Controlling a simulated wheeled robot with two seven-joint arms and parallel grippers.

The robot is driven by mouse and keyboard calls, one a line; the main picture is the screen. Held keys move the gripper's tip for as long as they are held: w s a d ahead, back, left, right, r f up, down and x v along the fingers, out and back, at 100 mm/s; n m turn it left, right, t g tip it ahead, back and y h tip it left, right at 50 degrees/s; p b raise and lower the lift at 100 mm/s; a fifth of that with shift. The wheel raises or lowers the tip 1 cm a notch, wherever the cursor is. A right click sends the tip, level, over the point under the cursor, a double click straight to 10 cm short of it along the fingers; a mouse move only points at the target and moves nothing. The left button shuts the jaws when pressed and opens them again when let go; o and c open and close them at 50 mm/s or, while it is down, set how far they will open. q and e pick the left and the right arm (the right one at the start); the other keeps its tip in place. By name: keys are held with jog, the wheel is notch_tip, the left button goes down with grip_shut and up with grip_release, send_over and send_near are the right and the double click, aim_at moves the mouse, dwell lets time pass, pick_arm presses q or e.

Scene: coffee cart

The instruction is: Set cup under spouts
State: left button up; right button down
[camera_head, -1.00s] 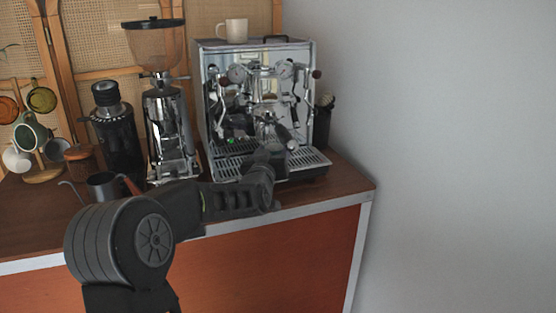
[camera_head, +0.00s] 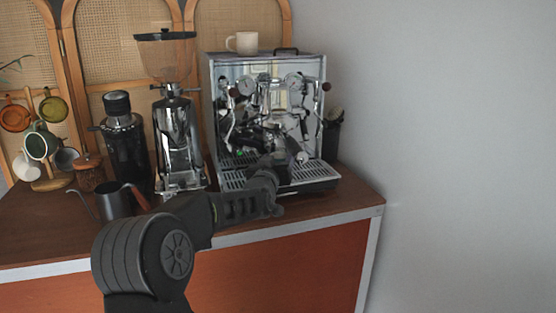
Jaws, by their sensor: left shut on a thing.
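The espresso machine (camera_head: 231,77) stands at the back of the counter, its front with the group and spouts facing me. A cream cup (camera_head: 243,43) stands upright on its top. My left gripper (camera_head: 270,160) is at the machine's front, over the drip tray (camera_head: 313,174) and below the group. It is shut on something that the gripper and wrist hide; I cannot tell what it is. The spouts are hard to make out. My right gripper is not in view.
A grinder (camera_head: 178,130) stands left of the machine. A dark canister-like device (camera_head: 124,145), a small kettle (camera_head: 113,201) and a mug tree with several mugs (camera_head: 49,184) stand farther left. The counter (camera_head: 343,202) is clear at the front right.

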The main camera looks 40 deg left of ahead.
pick_arm(q)
jog(key=shift+f, duration=0.2)
dwell(0.3)
jog(key=o, duration=1.8)
jog(key=shift+s, duration=0.15)
jog(key=b+v, duration=0.1)
jog(key=v, duration=0.6)
jog(key=shift+s+d, duration=0.25)
